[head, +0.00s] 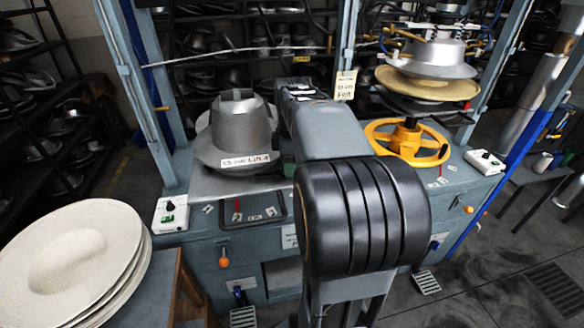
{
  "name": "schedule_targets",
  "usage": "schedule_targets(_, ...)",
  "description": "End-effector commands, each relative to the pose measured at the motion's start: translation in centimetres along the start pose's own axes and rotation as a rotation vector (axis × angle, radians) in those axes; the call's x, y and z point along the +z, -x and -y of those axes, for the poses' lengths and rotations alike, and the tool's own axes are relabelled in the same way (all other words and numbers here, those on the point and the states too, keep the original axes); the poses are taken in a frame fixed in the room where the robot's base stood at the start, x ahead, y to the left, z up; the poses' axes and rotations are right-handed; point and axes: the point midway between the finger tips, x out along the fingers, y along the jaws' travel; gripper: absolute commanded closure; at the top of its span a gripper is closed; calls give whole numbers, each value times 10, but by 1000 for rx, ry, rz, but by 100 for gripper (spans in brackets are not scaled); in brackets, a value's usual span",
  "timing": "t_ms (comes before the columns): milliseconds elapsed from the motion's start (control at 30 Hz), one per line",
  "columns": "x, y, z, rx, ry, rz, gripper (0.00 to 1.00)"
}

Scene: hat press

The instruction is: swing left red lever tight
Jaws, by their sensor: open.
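The left press (235,135) holds a grey metal hat form with a white label. A small red piece that looks like the left lever (238,208) shows at the left of this panel. It is too small to tell its exact position or whether it is tight. My arm reaches from the bottom middle up past the right side of the left press. My gripper is hidden behind the arm's own links, so its fingers cannot be seen.
A yellow handwheel (408,140) stands on the right press. White control boxes (171,213) sit at the edges. Open floor is at lower right.

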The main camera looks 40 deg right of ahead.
Motion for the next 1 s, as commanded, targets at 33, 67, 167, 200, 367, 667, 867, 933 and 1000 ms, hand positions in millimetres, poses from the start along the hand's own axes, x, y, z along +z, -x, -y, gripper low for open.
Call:
schedule_targets(33,0,-4,0,-2,0,0,53)
schedule_targets(67,0,-6,0,-2,0,0,53)
schedule_targets(167,0,-11,0,0,0,0,53)
schedule_targets(200,0,-12,0,-1,0,0,53)
schedule_targets(367,0,-14,0,-1,0,0,53)
schedule_targets(667,0,-13,0,0,0,0,67)
schedule_targets(867,0,-13,0,0,0,0,86)
schedule_targets(933,0,-13,0,0,0,0,93)
schedule_targets(1000,0,-13,0,0,0,0,100)
